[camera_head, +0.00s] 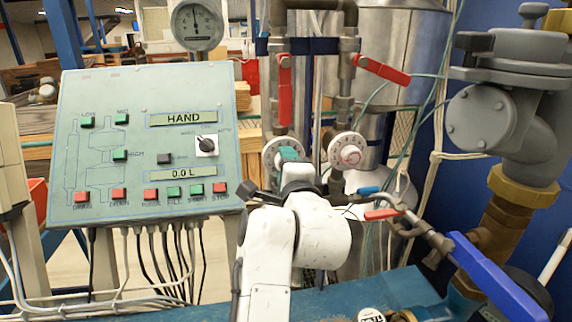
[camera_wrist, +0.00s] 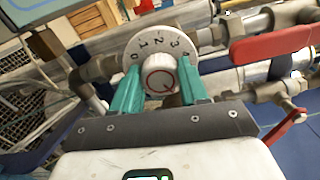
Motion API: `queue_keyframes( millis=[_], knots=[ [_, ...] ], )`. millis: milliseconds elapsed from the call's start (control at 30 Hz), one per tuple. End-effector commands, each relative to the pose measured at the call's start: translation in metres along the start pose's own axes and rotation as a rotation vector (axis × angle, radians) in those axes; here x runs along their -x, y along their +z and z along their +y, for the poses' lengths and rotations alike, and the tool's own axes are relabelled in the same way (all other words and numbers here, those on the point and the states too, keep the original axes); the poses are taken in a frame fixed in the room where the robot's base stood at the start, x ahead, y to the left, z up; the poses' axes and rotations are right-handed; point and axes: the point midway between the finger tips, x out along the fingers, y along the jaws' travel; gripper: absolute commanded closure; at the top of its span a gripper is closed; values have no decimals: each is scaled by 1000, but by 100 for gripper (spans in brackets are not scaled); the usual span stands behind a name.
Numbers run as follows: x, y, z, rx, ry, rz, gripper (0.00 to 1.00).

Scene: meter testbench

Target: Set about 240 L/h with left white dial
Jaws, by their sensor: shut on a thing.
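The left white dial (camera_head: 269,153) sits on a vertical pipe right of the control panel. In the wrist view the dial (camera_wrist: 147,44) shows black numbers 0 to 4 on its rim and a central white knob (camera_wrist: 160,74) with a red ring mark. My gripper (camera_wrist: 159,72) has its teal fingers on either side of this knob and is shut on it. In the head view my gripper (camera_head: 290,154) covers the dial's right part, and its numbers are too small to read there.
A second white dial (camera_head: 347,150) stands close on the right. Red lever handles (camera_head: 284,95) hang above. The panel (camera_head: 150,140) reads "HAND" and "0.0 L". A round gauge (camera_head: 197,25) tops it. Pipes and a blue lever (camera_head: 495,275) crowd the right side.

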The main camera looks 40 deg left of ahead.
Motion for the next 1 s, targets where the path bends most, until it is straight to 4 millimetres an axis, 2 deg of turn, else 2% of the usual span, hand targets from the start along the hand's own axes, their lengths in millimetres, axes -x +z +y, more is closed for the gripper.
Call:
queue_keyframes(
  millis=[467,500,767,1000],
  knots=[
    [0,-1,2,-15,5,0,87],
    [0,-1,3,-15,5,1,54],
    [0,0,1,-14,2,0,31],
    [1,0,1,-14,1,0,31]
  ],
)
